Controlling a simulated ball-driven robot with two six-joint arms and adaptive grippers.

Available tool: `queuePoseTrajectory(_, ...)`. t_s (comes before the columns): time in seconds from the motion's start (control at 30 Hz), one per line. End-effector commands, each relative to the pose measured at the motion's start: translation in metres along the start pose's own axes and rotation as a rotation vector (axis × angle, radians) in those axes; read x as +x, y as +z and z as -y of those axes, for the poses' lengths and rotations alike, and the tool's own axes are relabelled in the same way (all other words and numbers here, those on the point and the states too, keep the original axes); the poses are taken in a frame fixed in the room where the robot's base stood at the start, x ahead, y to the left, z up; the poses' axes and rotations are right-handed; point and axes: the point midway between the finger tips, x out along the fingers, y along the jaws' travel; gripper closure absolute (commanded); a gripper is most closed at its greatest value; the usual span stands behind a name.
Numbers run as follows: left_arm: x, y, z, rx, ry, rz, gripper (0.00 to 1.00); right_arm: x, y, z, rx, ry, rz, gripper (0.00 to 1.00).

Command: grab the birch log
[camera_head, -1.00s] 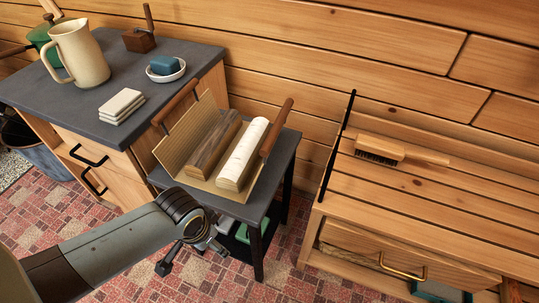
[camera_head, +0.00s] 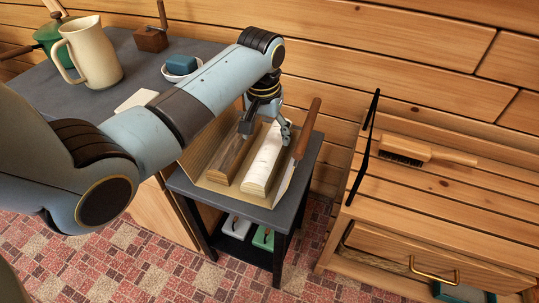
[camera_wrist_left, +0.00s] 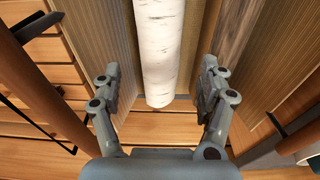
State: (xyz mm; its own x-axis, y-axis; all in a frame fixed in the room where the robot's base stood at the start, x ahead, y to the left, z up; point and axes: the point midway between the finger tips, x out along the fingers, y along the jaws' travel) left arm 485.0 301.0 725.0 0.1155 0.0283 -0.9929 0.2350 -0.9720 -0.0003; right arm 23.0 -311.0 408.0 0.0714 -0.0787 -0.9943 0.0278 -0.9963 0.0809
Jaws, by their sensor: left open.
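The birch log (camera_head: 264,163) is white-barked with a pale cut face. It lies in a log carrier (camera_head: 217,195) on a small dark side table, beside a brown-barked log (camera_head: 236,160). My left gripper (camera_head: 270,130) is over the far end of the birch log, pointing down. In the left wrist view, the birch log (camera_wrist_left: 158,50) runs between the two open fingers of my left gripper (camera_wrist_left: 160,90), with a gap on each side. The arm and gripper hide part of the carrier and the far end of the logs. My right gripper is not in view.
The carrier's wooden handle (camera_head: 306,128) rises close to the right of the gripper. A wooden bench (camera_head: 450,190) with a brush (camera_head: 425,152) stands at the right. A cream pitcher (camera_head: 92,52) and a blue soap bar (camera_head: 181,65) are on the grey counter at the left.

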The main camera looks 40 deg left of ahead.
Motion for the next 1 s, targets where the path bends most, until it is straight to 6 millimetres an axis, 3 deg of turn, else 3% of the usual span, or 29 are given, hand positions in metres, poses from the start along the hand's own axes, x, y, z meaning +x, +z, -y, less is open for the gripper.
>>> queuePoseTrajectory(0.1,0.023,0.001,0.0,0.0,0.0,0.001,0.24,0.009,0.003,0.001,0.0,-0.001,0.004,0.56)
queuePoseTrajectory(0.33,0.043,0.0,0.0,0.001,0.0,0.001,0.24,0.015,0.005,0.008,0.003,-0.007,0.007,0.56)
queuePoseTrajectory(0.6,0.083,-0.002,0.001,0.001,0.0,0.001,0.24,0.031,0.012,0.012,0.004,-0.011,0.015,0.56)
queuePoseTrajectory(0.87,0.086,-0.003,0.001,0.002,0.0,-0.002,0.24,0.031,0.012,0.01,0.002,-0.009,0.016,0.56)
queuePoseTrajectory(1.0,0.086,-0.003,0.001,0.002,0.0,-0.002,0.39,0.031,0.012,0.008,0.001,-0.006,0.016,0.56)
